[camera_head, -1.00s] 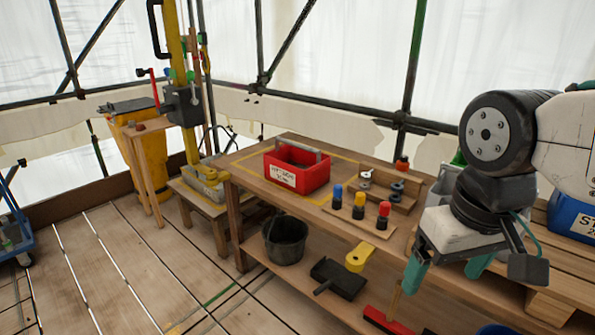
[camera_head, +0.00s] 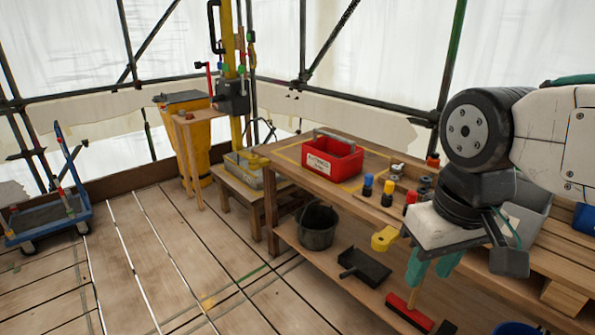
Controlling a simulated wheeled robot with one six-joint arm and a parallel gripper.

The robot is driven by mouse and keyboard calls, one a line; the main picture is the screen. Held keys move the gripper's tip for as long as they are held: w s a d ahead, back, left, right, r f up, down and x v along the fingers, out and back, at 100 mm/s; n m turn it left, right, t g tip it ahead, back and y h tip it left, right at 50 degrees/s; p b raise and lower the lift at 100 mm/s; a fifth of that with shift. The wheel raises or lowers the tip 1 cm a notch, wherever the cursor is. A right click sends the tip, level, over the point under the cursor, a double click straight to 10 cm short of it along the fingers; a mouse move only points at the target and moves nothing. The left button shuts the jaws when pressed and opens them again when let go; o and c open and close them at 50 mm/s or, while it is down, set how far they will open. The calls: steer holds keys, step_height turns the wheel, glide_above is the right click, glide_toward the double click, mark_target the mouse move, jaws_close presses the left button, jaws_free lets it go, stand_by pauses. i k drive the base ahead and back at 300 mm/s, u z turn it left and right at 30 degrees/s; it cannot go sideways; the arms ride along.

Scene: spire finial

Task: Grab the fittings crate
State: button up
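The fittings crate (camera_head: 333,161) is a red open box with a white label on its front and a grey bar handle across its top.
Small blue, yellow and red capped items (camera_head: 388,192) stand right of the crate. A black bucket (camera_head: 317,228) and dustpan (camera_head: 364,266) lie on the lower shelf. A blue trolley (camera_head: 47,219) stands left. The plank floor (camera_head: 150,255) between is largely clear.

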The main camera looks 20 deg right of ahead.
mark_target(337, 159)
steer(key=z, duration=0.2)
steer(key=k, duration=0.2)
steer(key=u, duration=1.3)
steer(key=i, duration=1.7)
steer(key=z, duration=0.5)
steer(key=i, duration=0.85)
steer(key=z, duration=1.45)
steer(key=i, duration=0.7)
steer(key=z, duration=0.65)
